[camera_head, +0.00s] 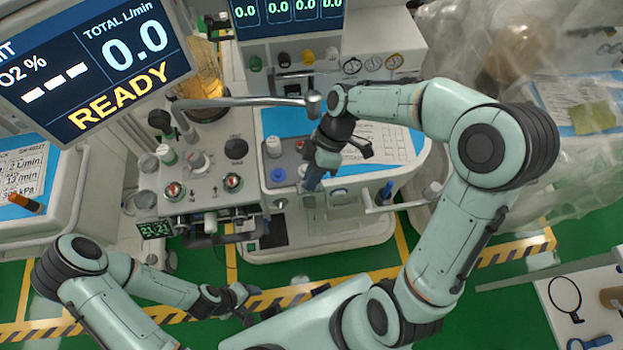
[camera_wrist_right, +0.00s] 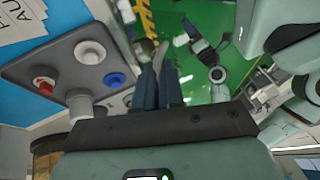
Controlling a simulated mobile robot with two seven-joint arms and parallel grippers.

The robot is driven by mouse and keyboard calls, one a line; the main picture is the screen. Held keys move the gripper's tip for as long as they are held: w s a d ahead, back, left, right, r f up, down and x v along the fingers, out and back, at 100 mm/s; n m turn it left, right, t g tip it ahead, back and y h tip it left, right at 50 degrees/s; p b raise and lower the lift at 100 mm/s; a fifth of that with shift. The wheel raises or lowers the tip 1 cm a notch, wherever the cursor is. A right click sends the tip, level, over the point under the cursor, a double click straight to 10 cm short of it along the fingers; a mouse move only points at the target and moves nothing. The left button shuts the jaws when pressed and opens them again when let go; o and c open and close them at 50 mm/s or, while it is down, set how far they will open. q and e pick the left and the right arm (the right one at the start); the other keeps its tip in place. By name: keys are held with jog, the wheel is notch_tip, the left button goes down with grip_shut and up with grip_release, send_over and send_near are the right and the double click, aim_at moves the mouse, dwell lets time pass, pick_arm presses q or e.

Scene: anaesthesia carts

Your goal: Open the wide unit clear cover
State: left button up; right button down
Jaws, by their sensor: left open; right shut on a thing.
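The middle unit (camera_head: 410,180) has a blue and white top and a grey front panel with coloured knobs. My right gripper (camera_head: 312,188) points down at this front panel, beside the blue knob (camera_head: 278,174). In the right wrist view its two dark fingers (camera_wrist_right: 160,72) are close together on a thin grey part (camera_wrist_right: 155,50), mostly hidden between them. I cannot tell whether this part belongs to the clear cover; I cannot make out a cover edge for certain. My left gripper (camera_head: 238,298) is open and empty, low over the floor, away from the units.
A grey bar (camera_head: 240,102) crosses above the middle unit near my right wrist. A unit with a READY screen (camera_head: 95,60) stands at left. Translucent plastic sheeting (camera_head: 460,45) drapes the right unit. A white table (camera_head: 590,300) is lower right. Green floor (camera_head: 390,258) lies in front.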

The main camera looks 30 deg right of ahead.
pick_arm(q)
jog(key=shift+f, duration=0.1)
pick_arm(e)
jog(key=shift+w+d+f, duration=0.25)
jog(key=shift+w+d, duration=0.05)
jog(key=shift+w, duration=0.05)
jog(key=c, duration=1.3)
grip_release()
jog(key=shift+w, duration=0.1)
jog(key=shift+o, duration=0.2)
jog(key=shift+w, duration=0.2)
pick_arm(q)
jog(key=shift+w, duration=0.15)
pick_arm(e)
jog(key=shift+s, duration=0.1)
pick_arm(q)
jog(key=shift+w+r+p, duration=0.6)
jog(key=shift+w+r, duration=0.05)
jog(key=shift+r, duration=0.2)
pick_arm(e)
jog(key=v, duration=1.3)
jog(key=shift+r, duration=0.25)
jog(key=shift+a, duration=0.1)
